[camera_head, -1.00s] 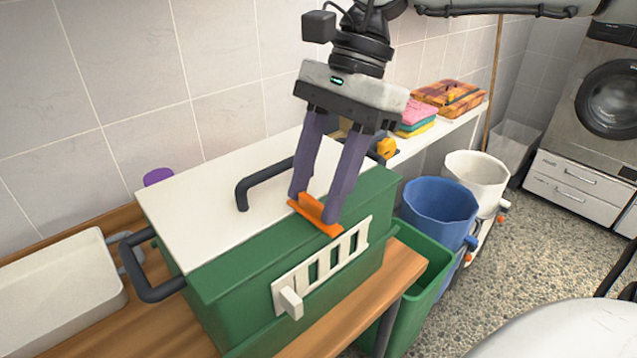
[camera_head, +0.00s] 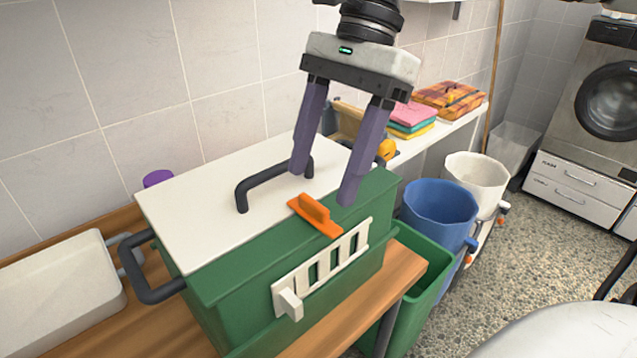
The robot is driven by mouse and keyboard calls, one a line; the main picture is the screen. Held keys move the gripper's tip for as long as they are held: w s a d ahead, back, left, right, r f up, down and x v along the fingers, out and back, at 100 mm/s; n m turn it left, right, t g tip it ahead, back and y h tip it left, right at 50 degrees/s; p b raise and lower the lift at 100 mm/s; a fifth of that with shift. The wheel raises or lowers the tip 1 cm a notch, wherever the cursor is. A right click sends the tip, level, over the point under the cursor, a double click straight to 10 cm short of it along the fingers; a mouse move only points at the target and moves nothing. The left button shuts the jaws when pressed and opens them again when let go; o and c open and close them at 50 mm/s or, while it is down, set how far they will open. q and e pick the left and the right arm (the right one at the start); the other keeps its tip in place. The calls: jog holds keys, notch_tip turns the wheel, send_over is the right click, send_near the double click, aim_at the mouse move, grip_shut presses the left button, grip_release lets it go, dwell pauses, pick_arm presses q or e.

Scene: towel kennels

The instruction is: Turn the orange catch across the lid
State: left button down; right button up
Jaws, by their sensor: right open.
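The orange catch (camera_head: 316,215) lies at the front edge of the white lid (camera_head: 205,215). One end of it is over the lid and the other over the green rim of the box (camera_head: 235,315). My right gripper (camera_head: 323,188) is open and empty, with its two purple-grey fingers above and just behind the catch, apart from it. A dark handle (camera_head: 262,182) stands on the lid behind the catch. My left gripper is not in view.
A white slotted vent (camera_head: 322,262) with a knob is on the box front. Dark side handle (camera_head: 150,290) and a pale basin (camera_head: 60,290) are at left. Blue bin (camera_head: 440,215), white bin (camera_head: 478,178) and green bin (camera_head: 425,280) stand at right. Folded towels (camera_head: 410,118) lie behind.

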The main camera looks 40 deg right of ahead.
jog(key=v, duration=0.7)
dwell(0.4)
